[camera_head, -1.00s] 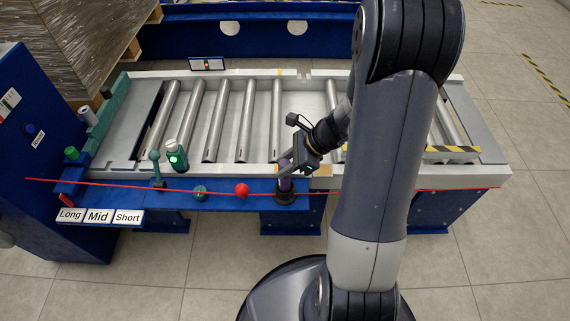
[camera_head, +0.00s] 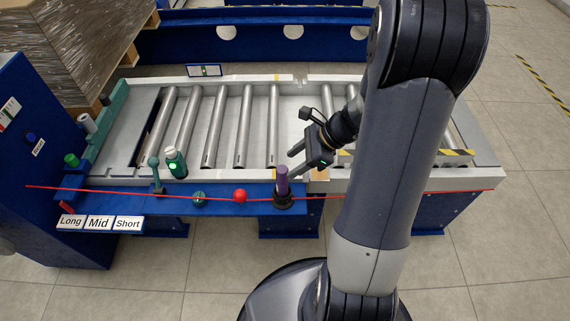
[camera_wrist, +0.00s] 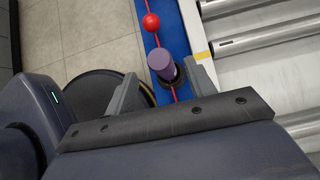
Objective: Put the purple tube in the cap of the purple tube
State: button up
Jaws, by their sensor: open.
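The purple tube (camera_head: 282,181) stands upright in a dark round base (camera_head: 283,202) on the blue shelf along the conveyor's front edge. I cannot tell whether that base is the tube's cap. The tube also shows in the wrist view (camera_wrist: 163,66), its round top facing the camera. My gripper (camera_head: 298,158) is open and empty, just above and right of the tube in the head view. In the wrist view its fingers (camera_wrist: 168,85) are spread on either side of the tube, which appears between them and apart from them.
A red ball (camera_head: 240,196) on a red line and a small green piece (camera_head: 199,197) are left of the tube on the blue shelf (camera_head: 220,202). A green bottle (camera_head: 175,163) stands farther left. Labels Long, Mid, Short (camera_head: 99,223) are at left. Metal rollers (camera_head: 213,125) lie behind.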

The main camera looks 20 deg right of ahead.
jog(key=p+v, duration=0.1)
jog(key=v, duration=0.5)
jog(key=shift+d, duration=0.15)
jog(key=shift+r, duration=0.15)
